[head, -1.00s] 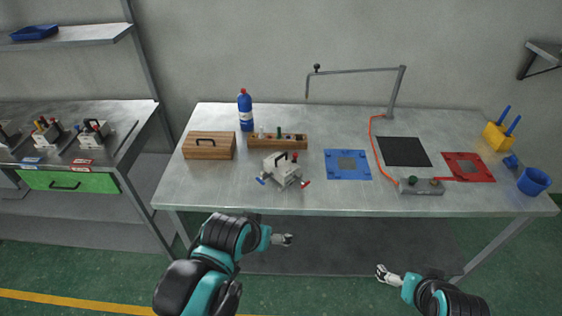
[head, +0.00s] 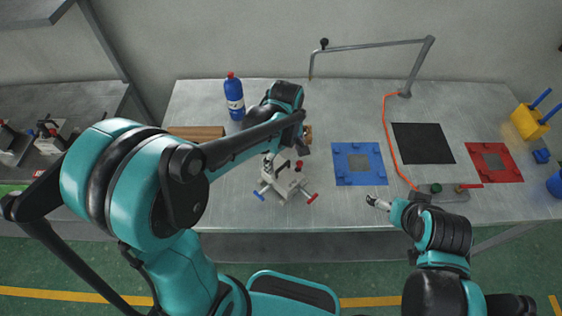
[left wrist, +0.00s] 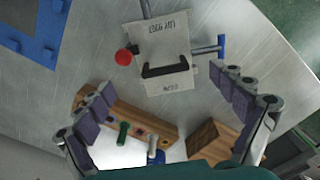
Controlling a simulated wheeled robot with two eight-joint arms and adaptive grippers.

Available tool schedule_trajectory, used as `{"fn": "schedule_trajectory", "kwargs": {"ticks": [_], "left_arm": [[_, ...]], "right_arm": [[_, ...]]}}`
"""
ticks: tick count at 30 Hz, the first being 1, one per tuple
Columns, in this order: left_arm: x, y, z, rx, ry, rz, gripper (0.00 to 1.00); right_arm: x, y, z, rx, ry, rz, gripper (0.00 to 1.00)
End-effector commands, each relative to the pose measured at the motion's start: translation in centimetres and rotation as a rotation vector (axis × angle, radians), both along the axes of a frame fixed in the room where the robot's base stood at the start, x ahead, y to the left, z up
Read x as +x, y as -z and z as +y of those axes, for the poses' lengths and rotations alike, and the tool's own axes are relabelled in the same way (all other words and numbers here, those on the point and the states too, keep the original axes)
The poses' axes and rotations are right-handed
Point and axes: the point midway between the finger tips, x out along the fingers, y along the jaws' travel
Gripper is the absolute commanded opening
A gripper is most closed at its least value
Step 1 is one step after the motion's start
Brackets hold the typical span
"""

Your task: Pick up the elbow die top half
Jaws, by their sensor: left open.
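The elbow die (head: 284,184) is a pale grey block with a black handle on top. It sits on the metal table, with a blue-ended and a red-ended rod sticking out at its sides. My left gripper (head: 302,143) is above and behind it, partly hidden by my arm. In the left wrist view the die (left wrist: 164,50) shows its handle, faint lettering and a red knob. The left gripper's fingers (left wrist: 168,85) are spread wide and empty, the die lying beyond and between them. My right gripper (head: 378,202) is near the table's front edge; its finger opening is unclear.
A wooden block with pegs (left wrist: 122,112) and a wooden box (left wrist: 212,142) stand close behind the die. A blue bottle (head: 234,97) is at the back. A blue fixture plate (head: 345,176) lies right of the die, then a black mat (head: 423,143) and red plate (head: 494,162).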

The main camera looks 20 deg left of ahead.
Motion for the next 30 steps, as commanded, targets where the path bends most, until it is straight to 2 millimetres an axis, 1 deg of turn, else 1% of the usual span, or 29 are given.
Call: {"fn": "schedule_trajectory", "kwargs": {"ticks": [1, 8, 13, 17, 23, 24, 25, 26, 27, 29, 30], "left_arm": [[0.0, 0.8, 0.0, 0.000, -0.001, 0.001, 0.95], [-0.1, 3.7, 0.3, 0.000, 0.000, -0.001, 0.95], [-0.3, 6.3, 0.6, 0.000, 0.001, -0.001, 0.95], [-0.2, 7.2, 0.6, 0.000, 0.001, -0.001, 0.95], [-0.3, 7.2, 0.6, 0.000, 0.001, -0.001, 0.95], [-0.3, 7.2, 0.6, 0.000, 0.001, -0.001, 0.92], [-0.3, 7.2, 0.6, 0.000, 0.001, -0.001, 0.84], [-0.3, 7.2, 0.6, 0.000, 0.002, -0.001, 0.76], [-0.3, 7.2, 0.6, 0.000, 0.001, -0.001, 0.66], [-0.3, 7.2, 0.6, 0.000, 0.002, -0.001, 0.50], [-0.3, 7.2, 0.6, 0.000, 0.002, -0.002, 0.39]], "right_arm": [[0.0, 0.4, 0.0, 0.000, 0.000, 0.000, 1.00], [0.0, 1.6, 0.0, 0.000, 0.000, 0.000, 1.00], [0.0, 2.8, 0.0, 0.000, 0.000, 0.000, 1.00], [0.0, 3.0, 0.0, 0.000, 0.000, 0.000, 1.00], [0.0, 2.9, 0.0, 0.000, 0.000, 0.000, 1.00], [0.0, 2.9, 0.0, 0.000, 0.000, 0.000, 1.00], [0.0, 2.9, 0.0, 0.000, 0.000, 0.000, 1.00], [0.0, 2.9, 0.0, 0.000, 0.000, 0.000, 1.00], [0.0, 2.9, 0.0, 0.000, 0.000, 0.000, 1.00], [0.0, 2.9, 0.0, 0.000, 0.000, 0.000, 1.00], [0.0, 2.9, 0.0, 0.000, 0.000, 0.000, 1.00]]}}
